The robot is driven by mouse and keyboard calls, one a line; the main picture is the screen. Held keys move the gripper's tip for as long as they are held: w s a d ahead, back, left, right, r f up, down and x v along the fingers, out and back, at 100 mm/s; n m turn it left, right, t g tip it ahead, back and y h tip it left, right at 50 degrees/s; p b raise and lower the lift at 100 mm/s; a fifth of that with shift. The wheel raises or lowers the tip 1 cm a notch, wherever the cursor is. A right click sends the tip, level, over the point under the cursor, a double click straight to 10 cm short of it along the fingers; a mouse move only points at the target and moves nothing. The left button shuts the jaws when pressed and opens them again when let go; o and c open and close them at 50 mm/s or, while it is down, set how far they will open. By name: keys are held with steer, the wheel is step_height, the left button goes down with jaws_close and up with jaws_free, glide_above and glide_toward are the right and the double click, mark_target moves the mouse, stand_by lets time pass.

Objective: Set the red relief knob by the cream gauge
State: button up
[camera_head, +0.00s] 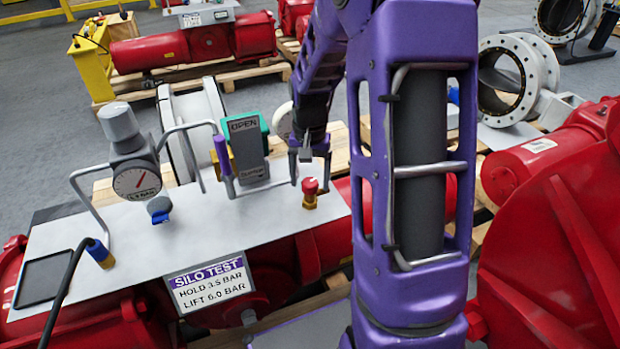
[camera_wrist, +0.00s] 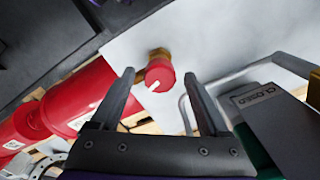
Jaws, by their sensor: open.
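The red relief knob (camera_head: 310,186) sits on a brass fitting at the right end of the white panel (camera_head: 240,222). In the wrist view the red knob (camera_wrist: 160,75) shows a white mark pointing to the lower left. My gripper (camera_head: 309,150) is above the knob, and in the wrist view its open fingers (camera_wrist: 158,78) stand on either side of the knob, apart from it.
A green-and-grey box (camera_head: 247,140) marked OPEN stands left of my gripper, with a purple-handled lever (camera_head: 222,155) beside it. Bent metal guard bars (camera_head: 88,205) rise from the panel. A blue knob (camera_head: 158,207) is near the gauge. A sign (camera_head: 210,284) reads hold 3.5 bar, lift 6.0 bar.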

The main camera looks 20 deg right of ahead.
mark_target(310, 181)
jaws_close()
steer(key=shift+r+n+p, duration=0.1)
steer(key=shift+n+p, duration=0.5)
steer(key=shift+n, duration=0.8)
jaws_free()
step_height(310, 181, up, 17)
steer(key=p, duration=0.3)
steer(key=shift+r, duration=0.2)
steer(key=shift+w, duration=0.1)
